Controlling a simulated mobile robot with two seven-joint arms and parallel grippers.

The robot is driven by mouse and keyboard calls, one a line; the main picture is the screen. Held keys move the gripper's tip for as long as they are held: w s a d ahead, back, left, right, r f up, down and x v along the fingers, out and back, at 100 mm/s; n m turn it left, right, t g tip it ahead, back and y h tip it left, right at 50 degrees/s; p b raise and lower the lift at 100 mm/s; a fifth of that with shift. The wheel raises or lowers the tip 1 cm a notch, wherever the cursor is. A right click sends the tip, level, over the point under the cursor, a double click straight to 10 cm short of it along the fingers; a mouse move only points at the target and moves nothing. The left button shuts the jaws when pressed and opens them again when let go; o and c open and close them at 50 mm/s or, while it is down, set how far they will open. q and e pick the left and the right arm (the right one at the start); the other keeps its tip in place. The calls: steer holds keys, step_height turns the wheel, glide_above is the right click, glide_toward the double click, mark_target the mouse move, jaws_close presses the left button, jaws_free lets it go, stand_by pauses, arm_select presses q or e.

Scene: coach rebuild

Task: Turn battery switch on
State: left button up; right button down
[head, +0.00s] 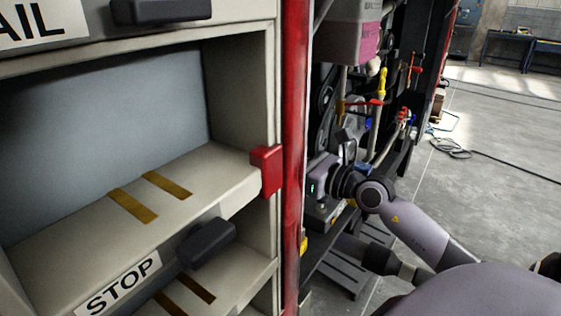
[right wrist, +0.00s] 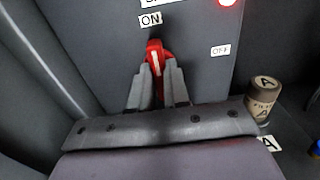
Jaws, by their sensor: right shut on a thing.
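The battery switch is a red handle (right wrist: 157,57) on a dark grey panel in the right wrist view. My right gripper (right wrist: 160,82) is shut on the handle, one finger on each side of it. The handle points up toward the white ON label (right wrist: 150,19). The white OFF label (right wrist: 220,50) is to the right of the handle. A red light (right wrist: 227,2) glows at the top edge of the panel. In the head view my right gripper (head: 317,187) reaches into the machinery bay, and the switch is hidden there. My left gripper is not in view.
A cylinder marked A (right wrist: 263,92) stands right of my right gripper. A cream shelf unit (head: 240,184) with a red latch (head: 267,170) and a red post (head: 294,120) stand left of my right arm. Open concrete floor (head: 490,150) lies to the right.

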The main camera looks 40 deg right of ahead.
steer(key=c, duration=0.9)
jaws_free()
steer(key=b+v, duration=0.3)
steer(key=v, duration=0.6)
steer(key=shift+b, duration=0.35)
steer(key=shift+b+v, duration=1.1)
steer(key=shift+v, duration=2.5)
